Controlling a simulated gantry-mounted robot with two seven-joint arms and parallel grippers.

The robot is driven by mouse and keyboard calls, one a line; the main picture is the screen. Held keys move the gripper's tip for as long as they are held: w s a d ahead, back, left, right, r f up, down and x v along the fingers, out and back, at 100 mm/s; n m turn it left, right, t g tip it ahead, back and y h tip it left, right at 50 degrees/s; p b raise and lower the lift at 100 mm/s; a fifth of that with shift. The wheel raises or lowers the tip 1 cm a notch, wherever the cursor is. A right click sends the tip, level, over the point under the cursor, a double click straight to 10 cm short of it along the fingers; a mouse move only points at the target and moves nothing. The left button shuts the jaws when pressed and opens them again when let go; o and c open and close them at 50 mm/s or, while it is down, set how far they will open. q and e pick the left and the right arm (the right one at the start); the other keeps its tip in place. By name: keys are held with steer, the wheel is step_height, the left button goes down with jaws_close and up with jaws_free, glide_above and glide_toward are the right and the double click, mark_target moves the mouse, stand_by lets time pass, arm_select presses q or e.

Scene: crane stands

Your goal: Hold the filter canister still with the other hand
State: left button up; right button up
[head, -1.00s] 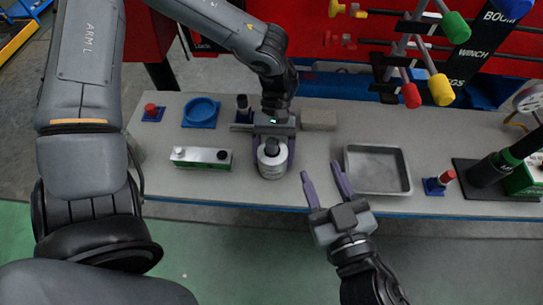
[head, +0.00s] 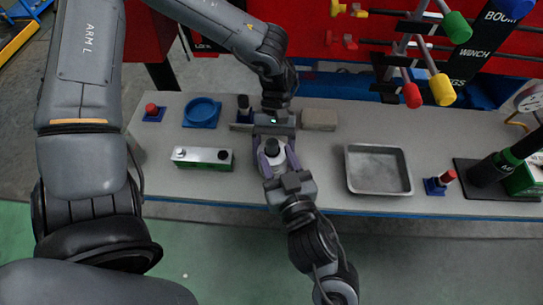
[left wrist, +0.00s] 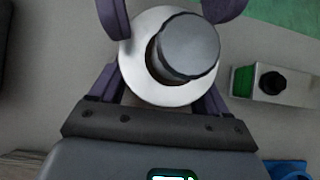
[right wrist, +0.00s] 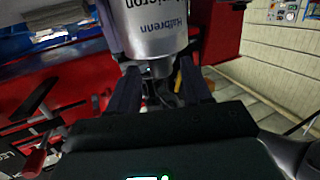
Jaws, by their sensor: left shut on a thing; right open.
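The filter canister (head: 274,167), pale with a dark cap, stands upright on the bench in the head view. It fills the top middle of the left wrist view (left wrist: 135,80), and its silver lettered body shows at the top of the right wrist view (right wrist: 155,25). My left gripper (head: 273,138) is shut on it from the far side. My right gripper (head: 278,156) has come in from the near side, with its open purple fingers on either side of the canister. I cannot tell whether those fingers touch it.
A green-and-white block (head: 203,158) and a blue round dish (head: 201,111) lie to the left. A grey tray (head: 352,180) is to the right, and a tan block (head: 319,119) lies behind. Bench space between canister and tray is clear.

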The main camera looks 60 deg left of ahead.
steer(key=shift+x, duration=1.25)
steer(key=shift+r, duration=0.1)
jaws_close()
